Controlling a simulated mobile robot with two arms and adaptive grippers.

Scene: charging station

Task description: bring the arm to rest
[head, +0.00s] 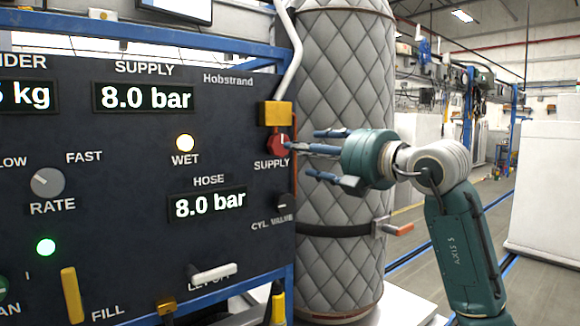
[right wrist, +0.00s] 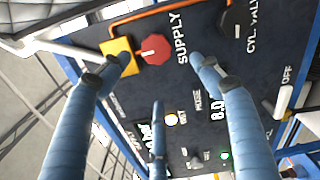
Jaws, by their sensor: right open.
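My right gripper (head: 322,155) is in front of the panel's right edge in the head view, beside the red SUPPLY knob (head: 279,144). In the right wrist view the blue fingers of the gripper (right wrist: 160,75) are spread apart and hold nothing. The red knob also shows there (right wrist: 154,49), between the upper two fingertips and nearer the left one. One fingertip overlaps the yellow block (right wrist: 118,50) beside the knob; I cannot tell whether they touch. My left gripper is not in view.
The dark control panel (head: 120,215) fills the left, with SUPPLY and HOSE readouts at 8.0 bar. A lit WET lamp (head: 184,143) and a green lamp (head: 46,247) show. A quilted grey cylinder (head: 345,75) stands behind my gripper. Open floor (head: 415,275) lies to the right.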

